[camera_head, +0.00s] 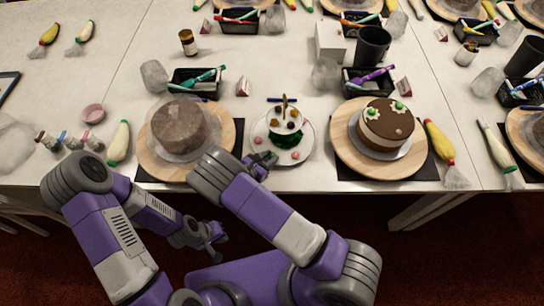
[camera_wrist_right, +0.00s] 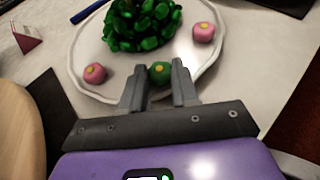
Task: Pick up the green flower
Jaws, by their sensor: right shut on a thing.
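The green flower (camera_wrist_right: 160,73), with a yellow centre, sits between the two fingers of my right gripper (camera_wrist_right: 158,82) in the right wrist view. The fingers are shut on it, at the near rim of the white plate (camera_wrist_right: 209,76). In the head view my right gripper (camera_head: 259,165) is at the front of the tiered stand's plate (camera_head: 306,146), and the flower is hard to make out there. Two pink flowers (camera_wrist_right: 95,73) (camera_wrist_right: 203,32) lie on the plate beside a heap of green pieces (camera_wrist_right: 140,27). My left gripper (camera_head: 209,240) hangs below the table's front edge; its jaw opening is unclear.
A brown cake (camera_head: 179,124) on a wooden turntable stands left of the plate. A decorated cake (camera_head: 386,122) on another turntable (camera_head: 343,150) stands to its right. Black bins of pens (camera_head: 196,82) and a black cup (camera_head: 372,46) are behind.

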